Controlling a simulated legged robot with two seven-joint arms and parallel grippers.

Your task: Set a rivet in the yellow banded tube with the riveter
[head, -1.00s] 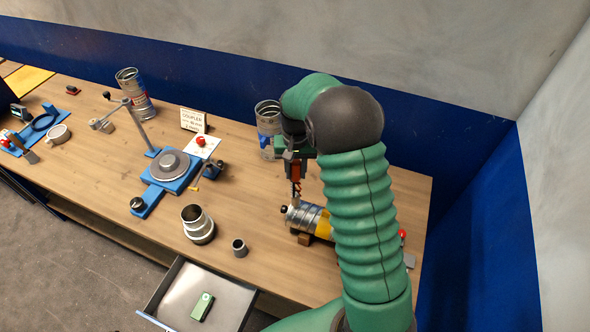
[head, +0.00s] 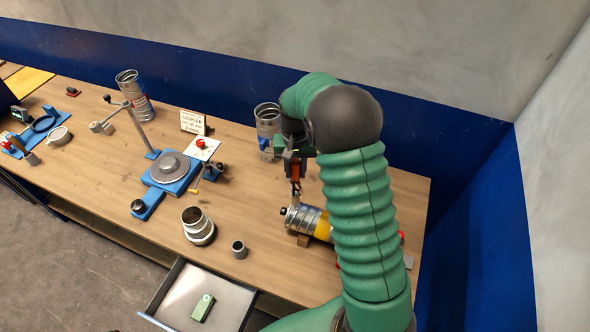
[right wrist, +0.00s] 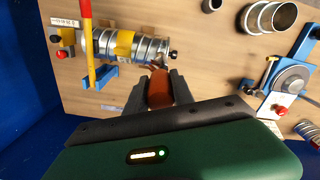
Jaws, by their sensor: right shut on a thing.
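The yellow banded tube (head: 313,222) is a ribbed metal duct lying on a wooden rest at the right of the bench. Its yellow band also shows in the right wrist view (right wrist: 124,43). My right gripper (head: 293,157) is above the tube's left end, shut on the riveter (head: 295,172). The riveter's orange-brown grip (right wrist: 158,88) is between the fingers (right wrist: 159,92) in the right wrist view. Its nose points down at the tube's end; I cannot tell whether they touch. My right arm hides the tube's right end in the head view. My left gripper is out of view.
A red-handled yellow lever (right wrist: 87,45) stands beside the tube. A blue turntable fixture (head: 171,172), a stepped metal collar (head: 198,225) and a small grey ring (head: 239,249) are to the left. An open drawer (head: 233,302) juts out in front. Upright ducts stand behind.

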